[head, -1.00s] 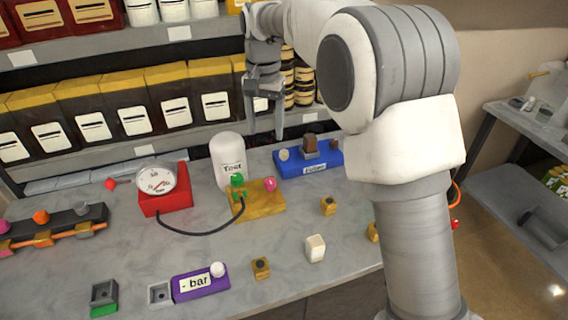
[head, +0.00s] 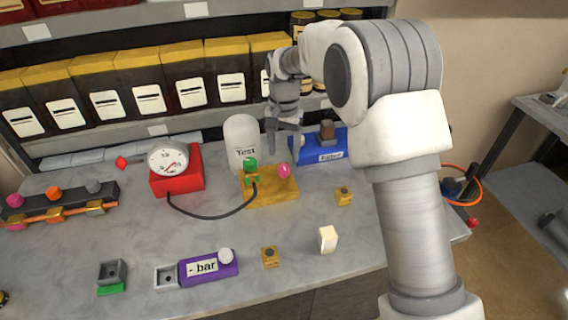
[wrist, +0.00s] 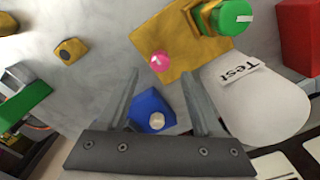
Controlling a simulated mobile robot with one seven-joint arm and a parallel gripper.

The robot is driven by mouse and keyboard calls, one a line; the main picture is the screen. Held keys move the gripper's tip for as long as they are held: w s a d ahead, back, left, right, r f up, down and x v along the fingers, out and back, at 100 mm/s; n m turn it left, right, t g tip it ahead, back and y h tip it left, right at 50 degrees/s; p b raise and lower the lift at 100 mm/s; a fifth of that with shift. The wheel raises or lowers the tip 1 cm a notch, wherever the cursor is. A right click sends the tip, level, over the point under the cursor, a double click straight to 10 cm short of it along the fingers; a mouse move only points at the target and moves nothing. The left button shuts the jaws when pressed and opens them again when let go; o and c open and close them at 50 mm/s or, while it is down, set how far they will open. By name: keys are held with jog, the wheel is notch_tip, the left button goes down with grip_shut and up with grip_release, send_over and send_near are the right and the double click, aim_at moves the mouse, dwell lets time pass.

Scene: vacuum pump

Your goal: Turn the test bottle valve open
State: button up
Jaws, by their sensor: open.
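The white test bottle (head: 240,138), labelled "Test", stands behind a yellow block (head: 262,196). A green knob (head: 250,163) sits on the block's left part, and a pink knob (head: 284,170) on its right part. I cannot tell which knob is the test bottle valve. My gripper (head: 284,157) is open and empty above the back right of the block. In the wrist view its two fingers (wrist: 160,76) point towards the block, with the pink knob (wrist: 161,61) just past the gap between the tips. The green knob (wrist: 234,17) is farther up and right there.
A red gauge box (head: 177,182) stands left, joined by a black hose to the green-knob fitting. A blue box (head: 320,145) stands right of the bottle, close to my gripper. Small yellow and white blocks, a purple "- bar" box (head: 208,267) and a valve row (head: 60,205) lie around.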

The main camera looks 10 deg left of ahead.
aim_at(284, 166)
jog(key=shift+f, duration=2.35)
grip_shut()
